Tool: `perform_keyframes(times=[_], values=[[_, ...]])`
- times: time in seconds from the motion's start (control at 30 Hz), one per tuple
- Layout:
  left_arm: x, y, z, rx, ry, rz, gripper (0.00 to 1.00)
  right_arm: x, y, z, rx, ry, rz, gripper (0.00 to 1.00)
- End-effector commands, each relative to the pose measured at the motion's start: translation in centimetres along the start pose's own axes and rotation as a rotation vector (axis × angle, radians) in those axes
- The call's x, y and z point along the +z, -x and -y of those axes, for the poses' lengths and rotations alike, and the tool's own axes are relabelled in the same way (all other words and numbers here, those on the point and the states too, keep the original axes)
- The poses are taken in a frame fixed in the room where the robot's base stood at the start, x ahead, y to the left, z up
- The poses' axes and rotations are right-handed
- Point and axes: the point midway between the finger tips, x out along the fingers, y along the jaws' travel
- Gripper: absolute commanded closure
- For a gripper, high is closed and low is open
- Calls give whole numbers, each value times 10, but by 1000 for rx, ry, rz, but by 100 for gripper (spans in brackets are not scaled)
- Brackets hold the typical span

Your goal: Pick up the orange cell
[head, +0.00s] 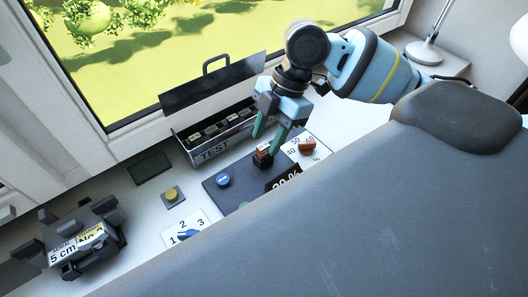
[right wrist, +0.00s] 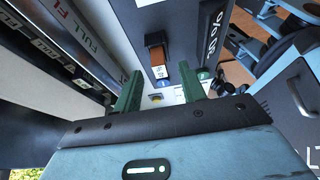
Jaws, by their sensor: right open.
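The orange cell (head: 263,156) is a small orange-brown block set in a dark holder on the dark panel (head: 235,192) on the counter. In the right wrist view the orange cell (right wrist: 160,71) shows its orange side and a pale marked end. My right gripper (head: 268,143) has its two green fingers pointing down, just above and around the cell's place. In the right wrist view the fingers (right wrist: 162,84) are wide apart, with the cell in line with the gap. Contact with the cell is not visible. My left gripper is not in view.
An orange knob (head: 308,147) is to the right. A blue button (head: 222,180), a yellow button (head: 171,194) and a 1-2-3 selector (head: 188,234) are to the left. My grey body hides the lower right.

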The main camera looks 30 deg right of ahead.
Motion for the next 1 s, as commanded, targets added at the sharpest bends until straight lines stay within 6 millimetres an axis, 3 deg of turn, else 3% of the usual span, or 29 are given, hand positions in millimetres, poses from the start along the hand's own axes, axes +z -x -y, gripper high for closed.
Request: perform_keyframes(times=[0.17,0.43,0.73,1.0], values=[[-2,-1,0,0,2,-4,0,0,-18,1,1,0,1,59],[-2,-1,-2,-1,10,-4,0,1,-20,1,3,1,2,59],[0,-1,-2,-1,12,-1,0,1,-20,1,3,1,2,98],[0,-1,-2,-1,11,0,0,1,-20,0,3,1,2,100]])
